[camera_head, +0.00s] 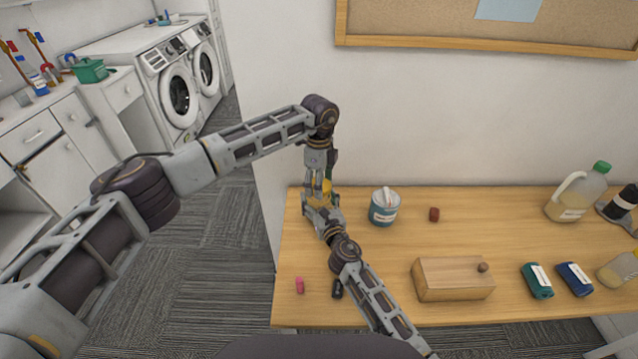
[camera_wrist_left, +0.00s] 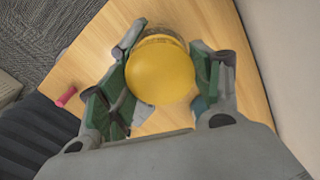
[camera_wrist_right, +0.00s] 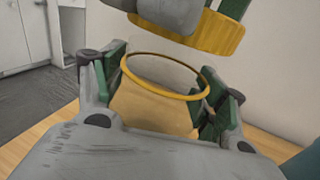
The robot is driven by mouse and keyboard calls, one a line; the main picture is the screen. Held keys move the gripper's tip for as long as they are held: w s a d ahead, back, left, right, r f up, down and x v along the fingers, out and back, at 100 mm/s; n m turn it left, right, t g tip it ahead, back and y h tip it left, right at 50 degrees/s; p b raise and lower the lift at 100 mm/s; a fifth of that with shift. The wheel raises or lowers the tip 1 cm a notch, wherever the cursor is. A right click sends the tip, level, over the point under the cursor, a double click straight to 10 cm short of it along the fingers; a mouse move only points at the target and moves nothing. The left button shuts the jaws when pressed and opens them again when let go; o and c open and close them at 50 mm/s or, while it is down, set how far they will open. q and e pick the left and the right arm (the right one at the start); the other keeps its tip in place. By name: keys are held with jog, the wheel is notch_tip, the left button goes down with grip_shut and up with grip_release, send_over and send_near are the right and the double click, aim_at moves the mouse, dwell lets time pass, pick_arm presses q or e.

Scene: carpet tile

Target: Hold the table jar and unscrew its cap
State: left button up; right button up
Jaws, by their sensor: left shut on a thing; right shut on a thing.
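The round yellow cap (camera_wrist_left: 160,76) is between the green-padded fingers of my left gripper (camera_head: 321,176), which is shut on it from above. In the right wrist view the cap (camera_wrist_right: 216,34) hangs above the jar (camera_wrist_right: 150,108), with a gap between them. The jar, with a brownish see-through body and a thin yellow rim, is held between the fingers of my right gripper (camera_head: 318,202). Its open top shows. My right arm reaches in from the front. In the head view the grippers hide most of the jar.
The jar is at the left end of the wooden table (camera_head: 480,225). A blue-labelled can (camera_head: 384,207) and a small red-brown piece (camera_head: 434,214) stand to the right. A wooden box (camera_head: 452,279), a pink item (camera_head: 300,285) and a dark item (camera_head: 337,289) lie nearer. Bottles stand far right.

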pick_arm(q)
jog(key=shift+r, duration=2)
pick_arm(e)
jog(key=o, duration=2.1)
jog(key=shift+c, duration=0.2)
jog(key=shift+s, duration=0.15)
jog(key=shift+v, duration=5.85)
